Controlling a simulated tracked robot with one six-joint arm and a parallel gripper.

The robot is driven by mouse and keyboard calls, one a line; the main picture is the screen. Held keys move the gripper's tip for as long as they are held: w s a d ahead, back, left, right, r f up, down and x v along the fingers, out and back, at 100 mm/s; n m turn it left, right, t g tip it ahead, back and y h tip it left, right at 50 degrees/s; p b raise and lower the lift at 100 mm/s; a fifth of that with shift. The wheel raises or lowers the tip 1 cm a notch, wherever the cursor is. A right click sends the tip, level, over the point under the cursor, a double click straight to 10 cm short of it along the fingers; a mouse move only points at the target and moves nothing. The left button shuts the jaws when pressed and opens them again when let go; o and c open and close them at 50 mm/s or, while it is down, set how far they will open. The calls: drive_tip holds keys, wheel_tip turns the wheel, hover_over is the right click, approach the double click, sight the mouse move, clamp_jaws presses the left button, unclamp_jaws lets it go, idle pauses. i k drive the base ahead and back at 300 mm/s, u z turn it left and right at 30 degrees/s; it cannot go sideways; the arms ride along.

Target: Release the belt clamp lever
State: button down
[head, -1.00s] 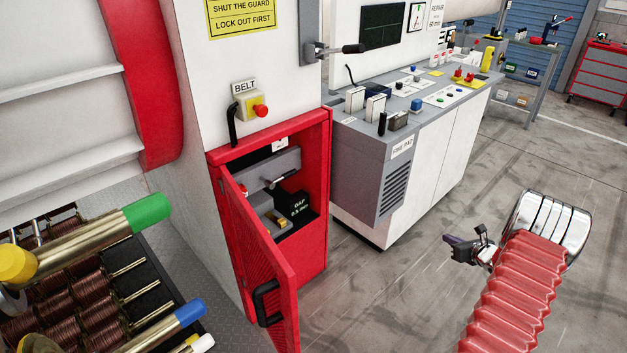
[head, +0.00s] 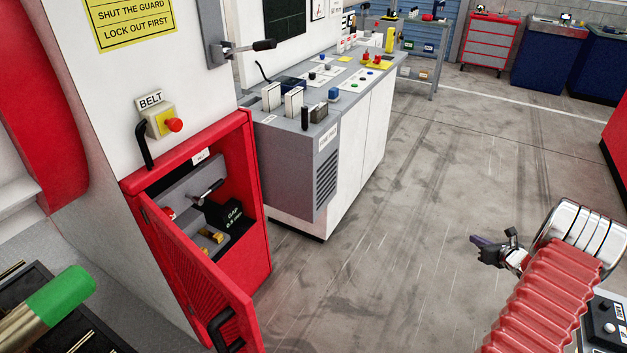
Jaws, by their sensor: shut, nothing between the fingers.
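The red cabinet (head: 258,190) at left has its door (head: 190,270) hanging open. Inside it is a grey plate with a dark-handled lever (head: 207,192), beside a black block marked GAP. Above the cabinet is a BELT label (head: 150,99), with a yellow box and red button (head: 173,125) and a black curved handle (head: 144,146). I cannot tell which of these parts is the belt clamp lever. My gripper (head: 476,241) is shut and empty over the open floor at right, well apart from the cabinet and touching nothing.
A grey and white bench (head: 320,170) with controls stands right of the cabinet. A black-knobbed lever (head: 255,46) sticks out from the panel above. A green-ended bar (head: 60,305) is at lower left. The floor (head: 400,190) between bench and gripper is clear.

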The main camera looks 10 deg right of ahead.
sight(211, 190)
drive_tip(key=z, duration=0.35)
drive_tip(key=i, duration=0.4)
drive_tip(key=z, duration=1.7)
drive_tip(key=i, duration=0.15)
drive_tip(key=u, duration=3.95)
drive_tip(key=i, duration=0.5)
drive_tip(key=z, duration=0.1)
